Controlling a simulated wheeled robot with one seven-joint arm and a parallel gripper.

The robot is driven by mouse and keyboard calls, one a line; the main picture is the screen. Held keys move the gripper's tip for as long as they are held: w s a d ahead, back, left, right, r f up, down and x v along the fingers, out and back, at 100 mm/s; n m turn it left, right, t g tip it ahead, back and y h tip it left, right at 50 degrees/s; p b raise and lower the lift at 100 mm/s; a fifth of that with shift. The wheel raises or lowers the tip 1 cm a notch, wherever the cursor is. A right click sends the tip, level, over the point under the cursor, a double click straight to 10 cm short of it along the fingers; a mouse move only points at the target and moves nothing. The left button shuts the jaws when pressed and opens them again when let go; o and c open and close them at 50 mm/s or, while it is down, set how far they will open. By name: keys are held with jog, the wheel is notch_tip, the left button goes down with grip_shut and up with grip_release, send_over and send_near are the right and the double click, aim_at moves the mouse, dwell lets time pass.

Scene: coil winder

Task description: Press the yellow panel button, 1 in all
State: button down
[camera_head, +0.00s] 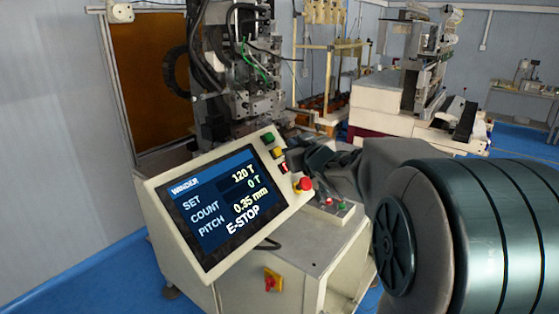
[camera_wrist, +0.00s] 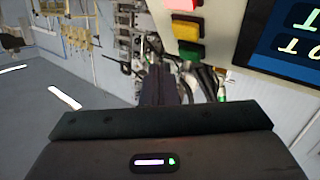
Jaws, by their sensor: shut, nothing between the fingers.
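The yellow button (camera_head: 277,152) sits on the right border of the tilted cream control panel (camera_head: 172,235), between a green button (camera_head: 267,138) and a red one (camera_head: 283,168). In the wrist view the yellow button (camera_wrist: 187,29) is above and right of my fingertips, unobstructed. My gripper (camera_head: 302,150) is dark and to the right of the panel buttons; its fingers are shut and empty. In the wrist view my gripper (camera_wrist: 160,72) points past the panel's edge, apart from the yellow button. The exact gap in depth is hard to tell.
The panel screen (camera_head: 225,205) reads SET 120 T, COUNT 0 T, PITCH 0.35 mm and E-STOP. A red mushroom button (camera_head: 303,184) is at the panel's lower right. The winder machine (camera_head: 235,75) with cables stands behind. A red-yellow switch (camera_head: 273,280) is on the cabinet front.

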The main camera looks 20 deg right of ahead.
aim_at(280, 146)
jog(key=shift+w+a+f+b, duration=0.6)
jog(key=shift+w+f+b, duration=0.15)
jog(key=shift+f, duration=0.2)
jog(key=shift+w+f, duration=0.1)
dwell(1.4)
jog(key=shift+w+a+f+b, duration=0.15)
jog(key=shift+a+f+b, duration=0.05)
jog(key=shift+b, duration=0.15)
jog(key=shift+w+a+f+b, duration=0.2)
jog(key=shift+w+f+b, duration=0.05)
jog(key=shift+b, duration=0.05)
dwell(0.7)
jog(key=shift+r, duration=0.1)
jog(key=shift+s+d+r+p, duration=0.4)
jog(key=shift+s+r+p, duration=0.1)
jog(key=shift+p, duration=0.05)
